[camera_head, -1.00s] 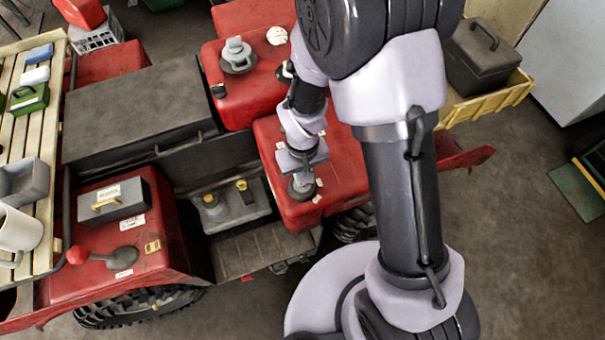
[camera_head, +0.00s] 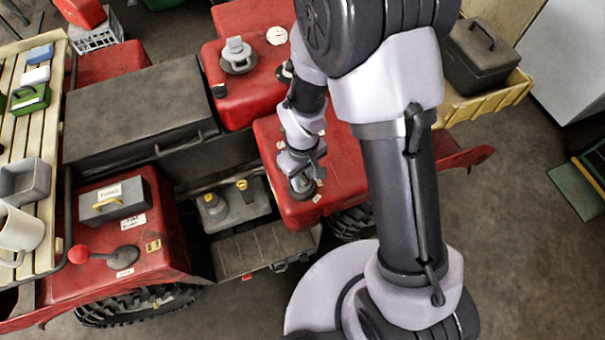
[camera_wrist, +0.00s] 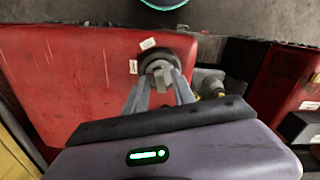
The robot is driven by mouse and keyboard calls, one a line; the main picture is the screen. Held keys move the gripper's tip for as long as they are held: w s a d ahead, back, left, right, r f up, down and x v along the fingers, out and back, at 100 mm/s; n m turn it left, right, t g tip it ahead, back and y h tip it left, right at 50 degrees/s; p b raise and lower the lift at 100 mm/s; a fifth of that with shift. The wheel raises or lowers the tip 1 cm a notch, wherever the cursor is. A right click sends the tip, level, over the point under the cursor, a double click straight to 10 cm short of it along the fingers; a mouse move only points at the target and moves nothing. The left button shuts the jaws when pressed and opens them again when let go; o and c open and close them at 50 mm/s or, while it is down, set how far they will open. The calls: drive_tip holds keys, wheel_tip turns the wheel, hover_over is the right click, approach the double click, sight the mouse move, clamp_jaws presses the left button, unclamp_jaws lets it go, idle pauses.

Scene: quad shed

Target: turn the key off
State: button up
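The key (camera_wrist: 160,76) is a small grey piece on a dark round switch base (camera_wrist: 158,59), set near the edge of the red body panel (camera_wrist: 85,70). My gripper (camera_wrist: 161,78) reaches down to it, with a fingertip on each side of the key, and looks closed on it. In the head view my gripper (camera_head: 301,184) stands over the dark switch base (camera_head: 303,193) on the red panel (camera_head: 275,145), hiding most of the key. Two small white labels (camera_wrist: 148,44) sit beside the base; their text is too small to read.
A lever with a red knob (camera_head: 78,254) and a grey box with a yellow handle (camera_head: 113,203) are at the left. A grey cap (camera_head: 237,55) rises from the red panel behind. A slatted rack (camera_head: 45,150) with a mug (camera_head: 20,230) lines the left edge.

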wheel_tip(320, 180, up, 8)
drive_tip(key=p, duration=0.5)
drive_tip(key=shift+p, duration=0.4)
drive_tip(key=shift+f, duration=0.1)
